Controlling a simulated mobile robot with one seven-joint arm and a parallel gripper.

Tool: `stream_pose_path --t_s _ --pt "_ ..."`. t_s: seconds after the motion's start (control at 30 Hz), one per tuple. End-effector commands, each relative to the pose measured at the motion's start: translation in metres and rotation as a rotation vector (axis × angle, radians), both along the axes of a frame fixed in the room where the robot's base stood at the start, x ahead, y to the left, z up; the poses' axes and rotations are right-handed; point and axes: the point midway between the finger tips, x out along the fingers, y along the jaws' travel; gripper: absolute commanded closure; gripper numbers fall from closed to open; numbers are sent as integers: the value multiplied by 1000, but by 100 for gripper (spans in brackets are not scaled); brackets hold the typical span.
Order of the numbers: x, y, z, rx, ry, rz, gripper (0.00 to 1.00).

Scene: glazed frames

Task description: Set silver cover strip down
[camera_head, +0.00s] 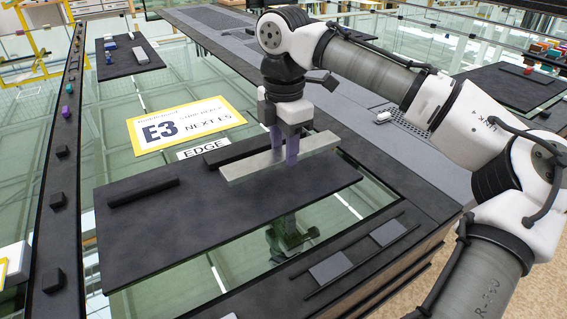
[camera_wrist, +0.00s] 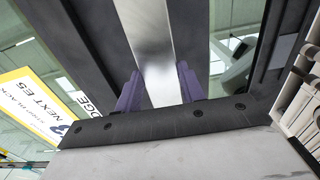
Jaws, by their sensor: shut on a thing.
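The silver cover strip (camera_head: 250,164) is a long, flat-faced bar in the head view. My gripper (camera_head: 284,153) is shut on it near its right half, with purple fingers on both sides. The strip is over the far part of a dark board (camera_head: 220,215); I cannot tell whether it touches the board. In the wrist view the strip (camera_wrist: 148,40) runs between the purple fingertips of my gripper (camera_wrist: 160,92), toward the top of the picture.
A black bar (camera_head: 143,191) lies on the board at left, and another (camera_head: 235,150) lies behind the strip. A yellow-edged E3 sign (camera_head: 188,124) and an EDGE label (camera_head: 203,147) lie on glass beyond. Grey plates (camera_head: 330,269) sit at the front right.

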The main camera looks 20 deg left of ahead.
Motion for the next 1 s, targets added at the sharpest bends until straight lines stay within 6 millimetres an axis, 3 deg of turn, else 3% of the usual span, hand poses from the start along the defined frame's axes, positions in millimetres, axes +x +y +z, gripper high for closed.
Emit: stream_pose_path --t_s 0.33,0.73,0.77,0.9,1.0 --pt "0 0 -42 -1 -1 0 100" --pt "0 0 -47 1 2 1 100" --pt "0 0 -47 1 -1 1 57" --pt "0 0 -47 1 -1 0 39" --pt "0 0 -47 0 0 0 39"
